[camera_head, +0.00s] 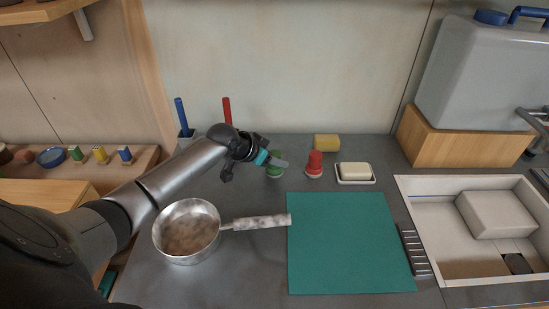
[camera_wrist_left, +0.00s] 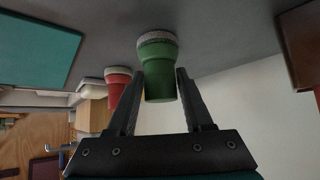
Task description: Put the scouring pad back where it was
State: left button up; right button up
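A green-handled scrubber (camera_head: 275,172) with a pale, rough base stands on the grey counter. In the left wrist view the green scrubber (camera_wrist_left: 158,80) shows between the fingertips of my left gripper (camera_wrist_left: 160,76), with gaps at the sides. In the head view my left gripper (camera_head: 280,162) is open and reaches over it from the left. A similar red scrubber (camera_head: 314,164) stands to its right. A yellow sponge-like block (camera_head: 326,142) lies behind, near the wall. I cannot tell for certain which of these is the scouring pad. My right gripper is out of view.
A pan (camera_head: 187,231) with a brown-stained inside stands front left, its handle reaching a teal mat (camera_head: 350,245). A white bar on a dish (camera_head: 355,180) lies behind the mat. A sink (camera_head: 424,215) is at the right. A holder with blue and red sticks (camera_head: 187,133) stands behind my arm.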

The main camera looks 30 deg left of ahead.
pick_arm(q)
jog(key=shift+o, duration=1.4)
jog(key=shift+s+r, duration=0.1)
jog(key=shift+r, duration=0.15)
jog(key=p+v, duration=0.3)
jog(key=v, duration=0.8)
jog(key=shift+s+r, duration=0.25)
jog(key=shift+a, duration=0.15)
